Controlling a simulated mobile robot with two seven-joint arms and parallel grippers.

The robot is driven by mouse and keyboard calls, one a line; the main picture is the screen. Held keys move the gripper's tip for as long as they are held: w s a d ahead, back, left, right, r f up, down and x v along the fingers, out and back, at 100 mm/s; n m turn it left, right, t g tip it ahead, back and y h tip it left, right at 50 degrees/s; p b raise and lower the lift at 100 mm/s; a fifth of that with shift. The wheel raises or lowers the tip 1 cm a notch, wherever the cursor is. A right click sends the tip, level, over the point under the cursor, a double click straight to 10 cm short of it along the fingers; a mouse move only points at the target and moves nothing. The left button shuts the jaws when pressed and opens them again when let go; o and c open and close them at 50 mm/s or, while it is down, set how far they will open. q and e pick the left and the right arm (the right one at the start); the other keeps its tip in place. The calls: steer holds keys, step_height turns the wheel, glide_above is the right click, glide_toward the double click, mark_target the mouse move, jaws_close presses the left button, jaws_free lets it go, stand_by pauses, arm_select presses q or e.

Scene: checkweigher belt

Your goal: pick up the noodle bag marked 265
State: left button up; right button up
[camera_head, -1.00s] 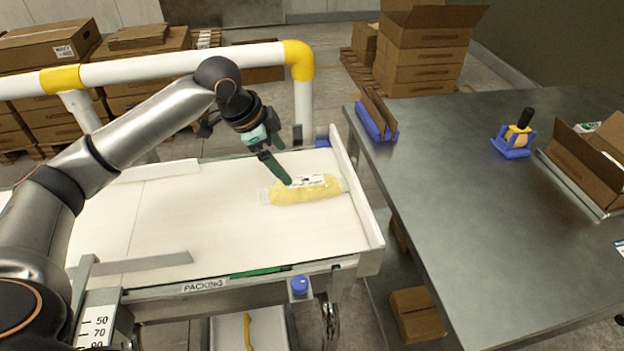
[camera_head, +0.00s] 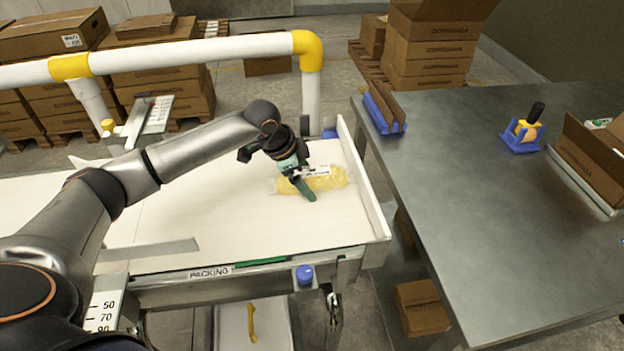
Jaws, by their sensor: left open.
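The noodle bag (camera_head: 328,181) is a clear bag of yellow noodles with a white label on top. It lies on the white belt (camera_head: 220,220) near its right end. The number on the label is too small to read. My left gripper (camera_head: 308,190) is open, with its green fingers pointing down over the left part of the bag. One finger shows in front of the bag's near side; the far finger is mostly hidden. I cannot tell whether the fingers touch the bag. My right gripper does not show.
A raised wall (camera_head: 364,182) closes the belt's right end. A low guide bar (camera_head: 150,250) lies along its near edge. A white and yellow rail (camera_head: 190,50) runs behind. A grey table (camera_head: 480,200) with cartons and a tape dispenser (camera_head: 523,131) stands at right.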

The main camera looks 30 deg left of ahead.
arm_select(q)
steer(key=shift+c, duration=0.4)
steer(key=shift+r, duration=0.1)
jaws_close()
